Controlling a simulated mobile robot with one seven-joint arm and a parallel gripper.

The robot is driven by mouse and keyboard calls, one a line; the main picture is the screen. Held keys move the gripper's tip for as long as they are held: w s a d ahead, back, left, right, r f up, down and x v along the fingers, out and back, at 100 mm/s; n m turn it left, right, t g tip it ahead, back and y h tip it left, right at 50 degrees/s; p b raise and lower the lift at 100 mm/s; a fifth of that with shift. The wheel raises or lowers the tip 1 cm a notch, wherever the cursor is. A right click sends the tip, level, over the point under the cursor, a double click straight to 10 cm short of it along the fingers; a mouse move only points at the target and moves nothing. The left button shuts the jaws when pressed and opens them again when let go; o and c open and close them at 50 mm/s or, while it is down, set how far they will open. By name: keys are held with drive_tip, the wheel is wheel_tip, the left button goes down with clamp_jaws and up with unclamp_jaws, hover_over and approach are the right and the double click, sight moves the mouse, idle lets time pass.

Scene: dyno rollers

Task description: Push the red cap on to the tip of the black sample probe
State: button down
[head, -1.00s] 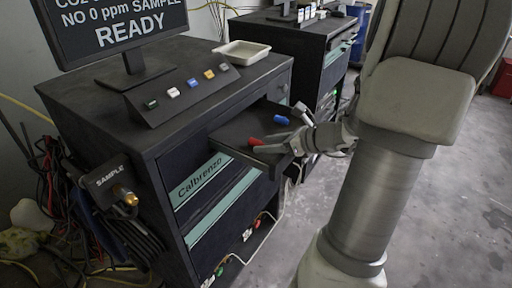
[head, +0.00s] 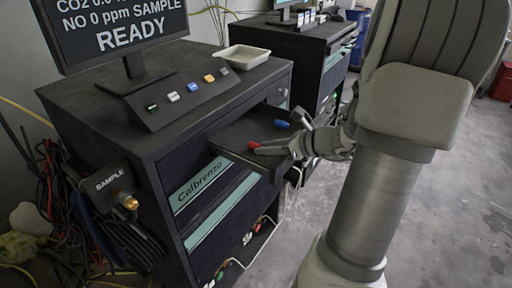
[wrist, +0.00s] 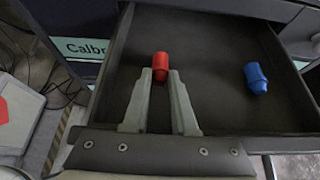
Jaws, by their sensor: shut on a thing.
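The red cap (wrist: 160,62) is at the front left of an open black drawer. In the wrist view my gripper (wrist: 160,74) has one finger on each side of it and is shut on it. The red cap also shows in the head view (head: 253,145), at the end of my fingers.
A blue cap (wrist: 256,78) lies at the right in the drawer (wrist: 215,112), apart from my gripper. The cabinet top holds a monitor (head: 115,25), a button panel (head: 180,98) and a white tray (head: 242,56). Cables (head: 55,180) hang at the left. Open floor is at the right.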

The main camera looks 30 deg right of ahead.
drive_tip(key=shift+r+p, duration=2.55)
drive_tip(key=shift+r, duration=0.45)
drive_tip(key=shift+f, duration=0.1)
